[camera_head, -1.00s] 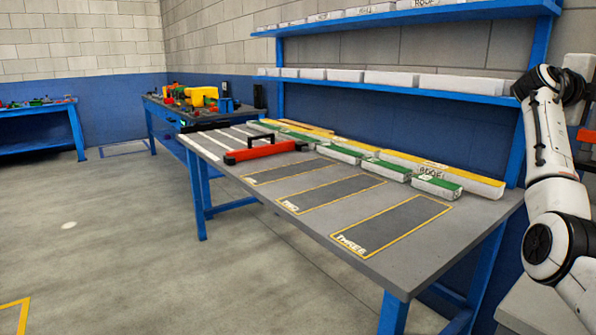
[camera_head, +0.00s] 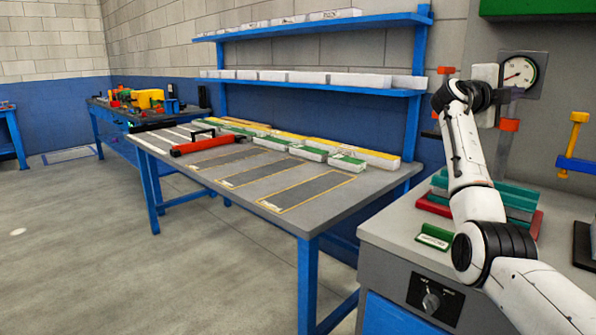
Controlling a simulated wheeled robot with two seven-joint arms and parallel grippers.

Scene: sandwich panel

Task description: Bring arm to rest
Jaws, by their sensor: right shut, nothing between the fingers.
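My right arm (camera_head: 470,190) comes in from the lower right and rises, bent, in front of the grey bench at the right. My right gripper (camera_head: 487,95) is at its upper end, in front of the wall and beside the round gauge (camera_head: 520,72). It is shut and holds nothing; its fingertips are hard to make out. It is raised above the bench top and well to the right of the long worktable (camera_head: 225,205). My left arm and gripper are not in view.
The grey bench (camera_head: 400,222) has teal and red blocks (camera_head: 515,195), a green-and-white sign (camera_head: 433,238) and a knob (camera_head: 431,302). Shelves (camera_head: 320,84) hang behind. The floor at left is clear.

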